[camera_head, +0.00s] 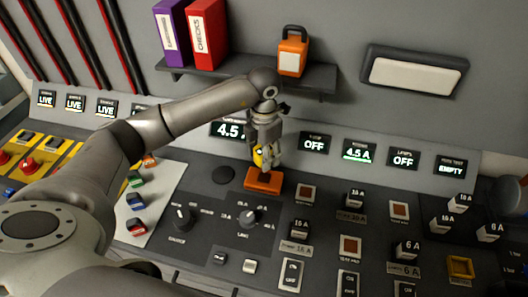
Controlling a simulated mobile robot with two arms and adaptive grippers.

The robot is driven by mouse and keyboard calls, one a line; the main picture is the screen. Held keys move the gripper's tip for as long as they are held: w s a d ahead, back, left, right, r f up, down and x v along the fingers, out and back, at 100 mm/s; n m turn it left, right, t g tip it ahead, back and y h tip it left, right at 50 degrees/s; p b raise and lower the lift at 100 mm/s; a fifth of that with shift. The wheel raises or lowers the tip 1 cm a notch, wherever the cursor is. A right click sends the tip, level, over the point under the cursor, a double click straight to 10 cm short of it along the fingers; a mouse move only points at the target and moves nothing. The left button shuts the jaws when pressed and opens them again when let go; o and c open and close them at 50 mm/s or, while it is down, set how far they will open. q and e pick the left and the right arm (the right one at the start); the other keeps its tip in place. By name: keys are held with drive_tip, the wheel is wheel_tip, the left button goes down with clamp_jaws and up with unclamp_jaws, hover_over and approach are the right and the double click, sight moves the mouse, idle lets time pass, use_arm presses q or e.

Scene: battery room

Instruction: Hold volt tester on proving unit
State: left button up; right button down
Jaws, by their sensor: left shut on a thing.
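My left gripper (266,160) points down over the console and is shut on a small yellow thing, which looks like the volt tester (259,157). Much of the tester is hidden by the fingers. Right below it is an orange block (263,181) on the dark panel, which looks like the proving unit. The tester is directly over the block's back part; I cannot tell whether they touch. My right gripper is not in view.
A shelf (325,77) behind holds a purple binder (173,32), a red binder (207,34) and an orange padlock-shaped box (292,54). Knobs, switches and several fuse blocks (407,250) crowd the panel at right. Displays (358,151) line the back.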

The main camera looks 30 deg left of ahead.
use_arm(q)
drive_tip(key=shift+f+b, duration=0.3)
drive_tip(key=shift+f, duration=0.2)
wheel_tip(320, 180, down, 4)
drive_tip(key=shift+f+b, duration=0.1)
drive_tip(key=shift+b, duration=1.15)
drive_tip(key=shift+f+b, duration=0.4)
drive_tip(key=shift+f+b, duration=0.35)
drive_tip(key=shift+f, duration=0.05)
drive_tip(key=shift+f, duration=0.1)
idle(0.8)
